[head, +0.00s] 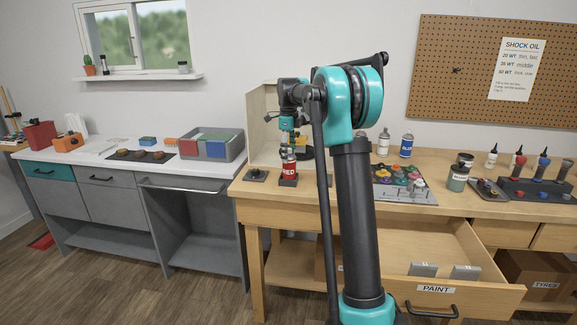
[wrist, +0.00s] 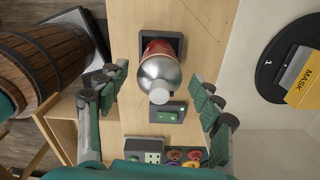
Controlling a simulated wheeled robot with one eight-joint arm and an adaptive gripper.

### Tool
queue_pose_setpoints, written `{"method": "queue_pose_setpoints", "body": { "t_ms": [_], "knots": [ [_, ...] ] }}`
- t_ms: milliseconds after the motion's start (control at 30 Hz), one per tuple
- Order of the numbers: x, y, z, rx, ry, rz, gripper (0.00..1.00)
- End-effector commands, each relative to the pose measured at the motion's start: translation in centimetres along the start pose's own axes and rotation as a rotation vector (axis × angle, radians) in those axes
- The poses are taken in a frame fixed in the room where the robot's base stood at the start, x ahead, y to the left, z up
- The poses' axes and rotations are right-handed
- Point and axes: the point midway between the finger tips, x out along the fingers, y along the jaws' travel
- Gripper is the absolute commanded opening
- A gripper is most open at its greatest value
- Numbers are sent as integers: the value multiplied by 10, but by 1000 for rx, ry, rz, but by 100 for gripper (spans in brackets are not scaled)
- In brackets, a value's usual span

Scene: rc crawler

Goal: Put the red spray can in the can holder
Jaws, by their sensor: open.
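The red spray can (head: 289,169), labelled RED, stands upright on the workbench, with a dark block (head: 288,182) at its foot. In the wrist view the can (wrist: 158,72) shows its silver shoulder and pale cap. A dark square frame (wrist: 176,41), which looks like the can holder, shows behind its lower part. The can hides part of this frame, so I cannot tell whether the can sits in it. My gripper (head: 289,143) is above the can. In the wrist view its fingers (wrist: 160,95) are open, one on each side of the can, with gaps.
A small box with a green light (wrist: 168,113) lies beside the can. A booth (head: 262,125) with a black disc (wrist: 284,70) and yellow MASK box stands behind. A paint tray (head: 420,195) lies to the right. The PAINT drawer (head: 470,294) is pulled out.

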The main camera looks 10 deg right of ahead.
Motion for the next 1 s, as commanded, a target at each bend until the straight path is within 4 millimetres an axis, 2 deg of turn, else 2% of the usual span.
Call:
{"method": "queue_pose_setpoints", "body": {
  "t_ms": [100, 333, 1000],
  "knots": [
    [-23, 0, 0, 0, 0, 0, 66],
    [-48, 0, 0, 0, 0, 0, 66],
    [-52, 0, 0, 0, 0, 0, 66]
  ]
}}
